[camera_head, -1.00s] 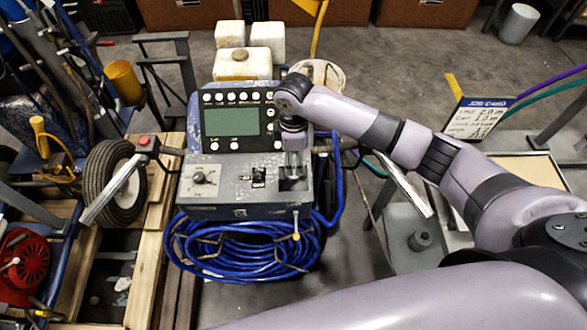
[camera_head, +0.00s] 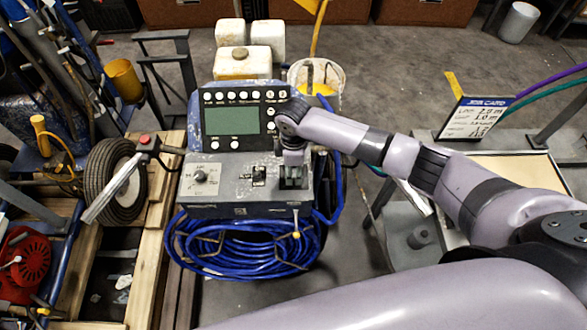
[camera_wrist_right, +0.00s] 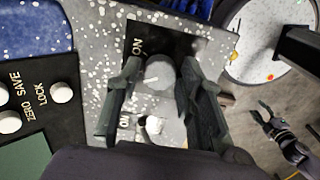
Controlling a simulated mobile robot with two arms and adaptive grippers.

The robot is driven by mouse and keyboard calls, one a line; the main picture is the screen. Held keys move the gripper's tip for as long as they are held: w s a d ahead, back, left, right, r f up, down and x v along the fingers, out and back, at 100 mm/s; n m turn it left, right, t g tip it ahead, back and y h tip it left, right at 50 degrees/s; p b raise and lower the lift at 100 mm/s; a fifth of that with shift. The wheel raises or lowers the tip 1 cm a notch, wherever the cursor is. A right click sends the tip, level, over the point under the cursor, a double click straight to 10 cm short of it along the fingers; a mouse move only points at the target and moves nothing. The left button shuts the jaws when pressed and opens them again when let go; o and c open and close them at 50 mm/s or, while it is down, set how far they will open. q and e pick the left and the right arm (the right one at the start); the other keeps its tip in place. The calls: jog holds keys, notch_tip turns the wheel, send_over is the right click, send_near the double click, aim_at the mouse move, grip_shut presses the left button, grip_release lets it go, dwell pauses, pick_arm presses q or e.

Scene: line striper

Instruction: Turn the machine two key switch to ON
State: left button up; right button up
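The key switch (camera_wrist_right: 160,74) is a round grey knob on a black plate marked ON, in the right wrist view. My right gripper (camera_wrist_right: 158,72) is open, with one dark finger on each side of the knob. I cannot tell whether the fingers touch it. In the head view my right gripper (camera_head: 292,183) points down at the right end of the grey control panel (camera_head: 225,190) and hides the switch. A small pale switch (camera_wrist_right: 150,124) sits between the fingers, nearer the palm. My left gripper (camera_wrist_right: 268,118) shows small at the right of the wrist view.
The panel also bears a rotary knob (camera_head: 200,176), a small black switch (camera_head: 259,175) and a screen unit (camera_head: 240,119) behind. Blue hose (camera_head: 245,248) is coiled below the panel front. A white bucket (camera_head: 330,75) stands behind my right wrist. A job card (camera_head: 474,118) stands right.

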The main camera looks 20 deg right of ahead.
grip_shut()
jog(key=m+p, duration=0.2)
jog(key=p, duration=0.1)
jog(key=shift+r+m, duration=0.2)
jog(key=shift+m, duration=0.1)
jog(key=m+p, duration=0.3)
jog(key=shift+a, duration=0.1)
jog(key=m+p, duration=0.2)
jog(key=m, duration=0.1)
jog(key=shift+f+m, duration=0.1)
jog(key=shift+m, duration=0.3)
jog(key=shift+f+m+p, duration=0.1)
jog(key=shift+m+p, duration=0.6)
jog(key=shift+m, duration=0.5)
